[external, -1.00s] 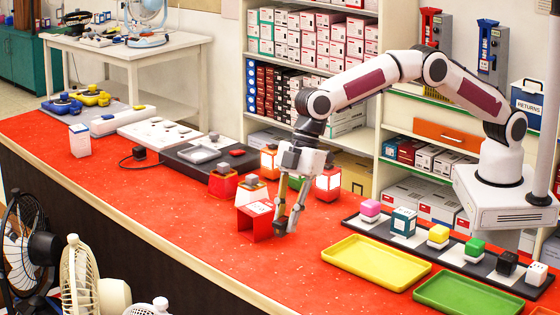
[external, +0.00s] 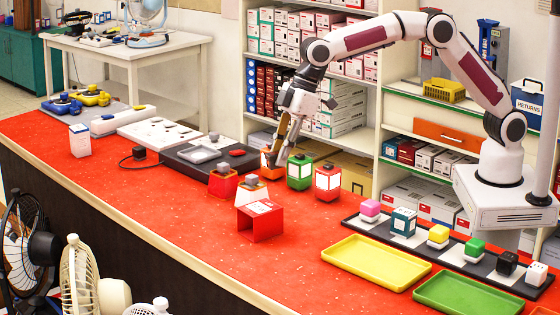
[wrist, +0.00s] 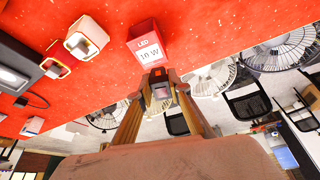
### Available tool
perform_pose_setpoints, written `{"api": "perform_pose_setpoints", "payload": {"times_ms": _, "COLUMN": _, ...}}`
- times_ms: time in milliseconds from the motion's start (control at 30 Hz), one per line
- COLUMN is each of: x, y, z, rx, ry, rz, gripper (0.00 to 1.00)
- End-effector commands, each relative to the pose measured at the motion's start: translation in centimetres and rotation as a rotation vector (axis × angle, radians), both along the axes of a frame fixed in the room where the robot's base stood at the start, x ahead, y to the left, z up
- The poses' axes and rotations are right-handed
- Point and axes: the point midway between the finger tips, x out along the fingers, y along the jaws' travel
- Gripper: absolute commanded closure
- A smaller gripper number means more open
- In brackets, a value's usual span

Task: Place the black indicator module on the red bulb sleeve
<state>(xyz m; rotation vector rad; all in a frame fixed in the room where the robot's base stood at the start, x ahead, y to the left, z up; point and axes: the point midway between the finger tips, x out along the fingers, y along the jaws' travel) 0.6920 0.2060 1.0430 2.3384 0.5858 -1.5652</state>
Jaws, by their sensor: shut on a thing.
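The red bulb sleeve (external: 260,222) stands on the red counter, a box with an open side and a white label on top. Its "LED 10 W" label also shows in the wrist view (wrist: 147,42). My gripper (external: 276,158) is behind the sleeve and apart from it, close to an orange lamp (external: 266,163). In the wrist view my gripper (wrist: 160,92) is shut on a small dark block (wrist: 160,86); I cannot tell what it is. A black module (external: 507,262) sits on the strip at the right.
A yellow tray (external: 376,263) and a green tray lie at the front right.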

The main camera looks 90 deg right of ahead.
Motion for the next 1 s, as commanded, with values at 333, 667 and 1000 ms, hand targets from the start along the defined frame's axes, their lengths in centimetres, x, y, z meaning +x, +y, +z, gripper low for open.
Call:
{"api": "perform_pose_setpoints", "payload": {"times_ms": 333, "x": -0.4, "y": -0.7, "z": -0.9, "rx": 0.0, "ry": -0.001, "rz": -0.093, "gripper": 0.99}}
{"api": "perform_pose_setpoints", "payload": {"times_ms": 667, "x": -0.4, "y": -0.6, "z": -0.9, "rx": 0.001, "ry": 0.0, "rz": -0.1, "gripper": 0.99}}
{"api": "perform_pose_setpoints", "payload": {"times_ms": 1000, "x": -0.5, "y": -0.6, "z": -3.0, "rx": 0.001, "ry": 0.002, "rz": -0.1, "gripper": 0.99}}
